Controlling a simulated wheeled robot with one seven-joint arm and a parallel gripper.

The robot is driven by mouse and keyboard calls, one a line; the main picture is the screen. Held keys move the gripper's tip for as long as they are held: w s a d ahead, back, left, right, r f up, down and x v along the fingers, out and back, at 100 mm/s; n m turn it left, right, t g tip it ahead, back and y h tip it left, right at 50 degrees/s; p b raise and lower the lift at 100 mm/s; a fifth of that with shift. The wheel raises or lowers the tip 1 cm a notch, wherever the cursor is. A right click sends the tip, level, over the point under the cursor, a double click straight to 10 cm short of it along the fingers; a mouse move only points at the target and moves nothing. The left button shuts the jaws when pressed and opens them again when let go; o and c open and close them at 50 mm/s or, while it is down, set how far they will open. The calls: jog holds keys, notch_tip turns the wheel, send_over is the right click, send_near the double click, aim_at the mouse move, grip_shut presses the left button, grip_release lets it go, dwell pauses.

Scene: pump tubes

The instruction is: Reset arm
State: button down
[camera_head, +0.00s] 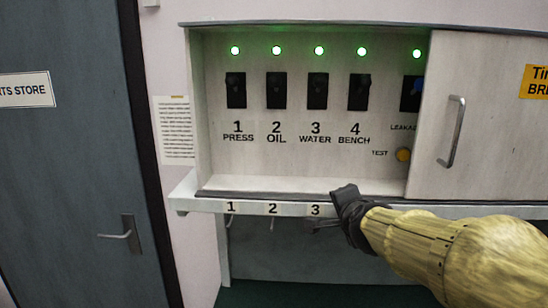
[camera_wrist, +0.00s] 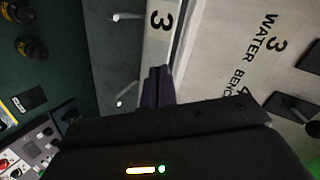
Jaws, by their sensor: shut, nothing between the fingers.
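My gripper (camera_head: 342,192) is at the front ledge of the switch cabinet, just right of the ledge label "3", at the end of my yellow arm. In the wrist view its fingers (camera_wrist: 158,72) are together and hold nothing, beside the ledge (camera_wrist: 158,38). I cannot tell whether the fingers touch the ledge. The cabinet's back panel (camera_head: 300,170) has black switches, including PRESS (camera_head: 236,90), OIL (camera_head: 276,90), WATER (camera_head: 317,91) and BENCH (camera_head: 359,92). A green lamp is lit above each switch.
A sliding door (camera_head: 500,120) with a metal handle (camera_head: 453,132) covers the cabinet's right part and partly the LEAKAGE switch (camera_head: 411,92). Hooks (camera_head: 272,224) hang under the ledge. A grey door (camera_head: 70,150) stands left.

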jog(key=s+f+n+g, duration=0.3)
jog(key=s+f, duration=0.3)
jog(key=f, duration=0.3)
jog(key=s+f+n+g+b, duration=0.1)
jog(key=s+f+n+g, duration=0.3)
jog(key=f, duration=0.5)
jog(key=s+f+n+g+b, duration=0.1)
jog(key=s+f+n+g, duration=0.2)
jog(key=s+f+n, duration=0.4)
notch_tip(320, 180, down, 3)
jog(key=shift+s+r+g, duration=0.1)
jog(key=shift+s+g, duration=0.2)
jog(key=shift+s, duration=0.7)
jog(key=shift+a, duration=0.1)
